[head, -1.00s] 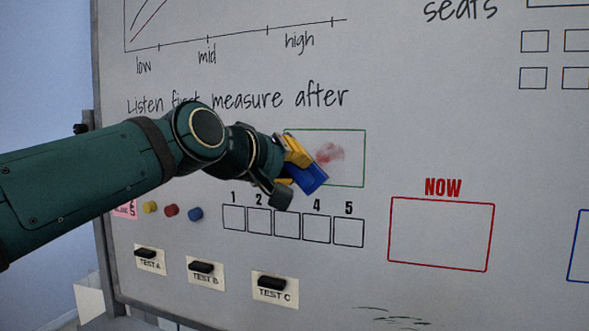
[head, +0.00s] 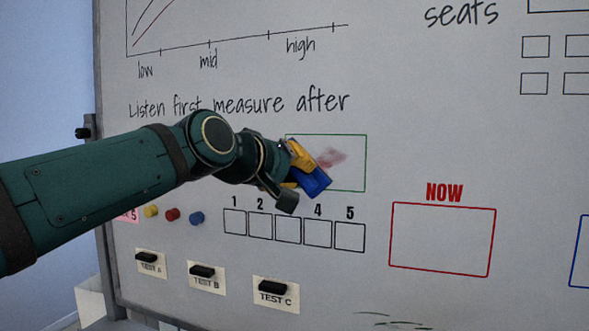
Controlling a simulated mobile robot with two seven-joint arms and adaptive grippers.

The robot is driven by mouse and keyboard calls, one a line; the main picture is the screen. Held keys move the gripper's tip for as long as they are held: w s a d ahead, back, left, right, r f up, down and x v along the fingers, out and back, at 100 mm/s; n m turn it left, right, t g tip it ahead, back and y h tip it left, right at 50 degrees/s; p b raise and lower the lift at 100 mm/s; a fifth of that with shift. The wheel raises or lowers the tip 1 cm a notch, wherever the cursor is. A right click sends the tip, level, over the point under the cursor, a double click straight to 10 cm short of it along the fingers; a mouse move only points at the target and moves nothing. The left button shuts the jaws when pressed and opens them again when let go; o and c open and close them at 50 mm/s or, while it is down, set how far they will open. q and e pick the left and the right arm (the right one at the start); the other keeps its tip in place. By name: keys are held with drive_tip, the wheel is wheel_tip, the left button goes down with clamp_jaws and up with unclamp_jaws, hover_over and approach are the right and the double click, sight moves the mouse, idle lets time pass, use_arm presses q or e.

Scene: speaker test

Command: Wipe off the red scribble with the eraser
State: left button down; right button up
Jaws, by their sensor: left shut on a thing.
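The whiteboard (head: 450,130) fills most of the head view. A faint, smeared red scribble (head: 332,158) shows inside the green-outlined box (head: 365,165). The eraser (head: 312,181), blue with a yellow part, is in my left gripper (head: 292,176). The gripper is shut on it and holds it tilted at the lower left of the scribble, over the box's lower edge. I cannot tell whether the eraser touches the board. My gripper and the eraser hide the left part of the box. My right gripper is not in view.
Yellow (head: 151,210), red (head: 172,215) and blue (head: 196,218) round pieces sit on the board at lower left. Black blocks on TEST labels (head: 203,271) are below. Numbered squares (head: 290,231) and a red NOW box (head: 442,240) lie right of these.

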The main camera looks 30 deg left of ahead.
sight(316, 163)
use_arm(q)
drive_tip(key=shift+w+a+p, duration=0.2)
drive_tip(key=shift+w+p, duration=0.05)
drive_tip(key=shift+w, duration=0.55)
drive_tip(key=shift+w+a+p, duration=0.15)
drive_tip(key=shift+w+p, duration=0.05)
drive_tip(key=shift+w, duration=0.55)
drive_tip(key=shift+w+a+p, duration=0.2)
drive_tip(key=shift+w+p, duration=0.05)
drive_tip(key=shift+w, duration=0.55)
drive_tip(key=shift+w+a+p, duration=0.25)
drive_tip(key=shift+w+p, duration=0.1)
drive_tip(key=shift+w, duration=0.65)
